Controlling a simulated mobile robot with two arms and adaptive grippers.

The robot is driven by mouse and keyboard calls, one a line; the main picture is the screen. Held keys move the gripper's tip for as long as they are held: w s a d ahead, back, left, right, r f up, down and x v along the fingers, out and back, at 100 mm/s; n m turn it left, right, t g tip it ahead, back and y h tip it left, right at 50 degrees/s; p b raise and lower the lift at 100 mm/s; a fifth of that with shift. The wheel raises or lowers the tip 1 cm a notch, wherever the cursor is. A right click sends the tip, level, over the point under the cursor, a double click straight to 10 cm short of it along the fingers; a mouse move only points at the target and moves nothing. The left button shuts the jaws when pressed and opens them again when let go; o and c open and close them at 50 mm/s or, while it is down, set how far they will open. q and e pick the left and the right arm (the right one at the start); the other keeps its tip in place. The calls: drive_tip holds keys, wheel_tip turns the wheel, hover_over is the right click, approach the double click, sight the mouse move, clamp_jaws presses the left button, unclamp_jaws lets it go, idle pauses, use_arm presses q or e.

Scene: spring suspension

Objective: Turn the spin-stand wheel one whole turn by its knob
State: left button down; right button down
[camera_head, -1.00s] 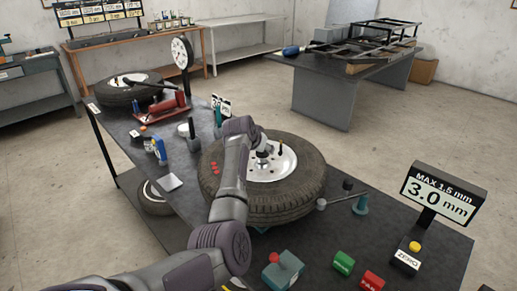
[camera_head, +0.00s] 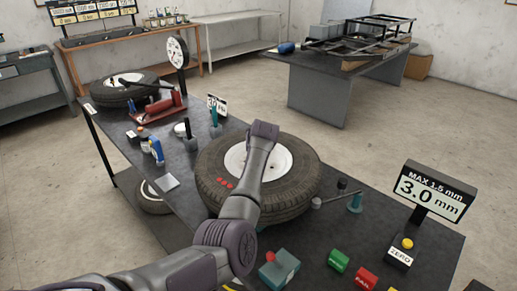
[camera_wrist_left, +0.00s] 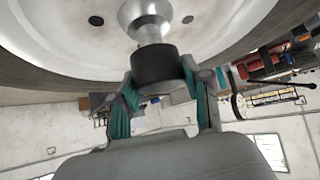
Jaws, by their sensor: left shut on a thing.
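The wheel (camera_head: 301,184), a black tyre with a white rim (camera_head: 279,160), lies flat on the dark bench. Red marks (camera_head: 224,182) show on its left front side. In the left wrist view, the white rim (camera_wrist_left: 70,25) is above a black knob (camera_wrist_left: 157,66) on a metal stem. My left gripper (camera_wrist_left: 160,95) has its teal-padded fingers on both sides of the knob and is shut on it. In the head view, my own arm covers the hub, the knob and the fingertips. My right gripper is not in view.
A 3.0 mm display (camera_head: 432,192) with a ZERO button box (camera_head: 402,252) stands at the right. Green (camera_head: 338,260) and red (camera_head: 366,279) blocks and a red-knobbed teal box (camera_head: 279,269) sit in front. A gauge probe (camera_head: 334,194) stands close to the tyre's right side.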

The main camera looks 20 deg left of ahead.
use_arm(q)
drive_tip(key=c, duration=0.5)
unclamp_jaws()
drive_tip(key=v, duration=1.2)
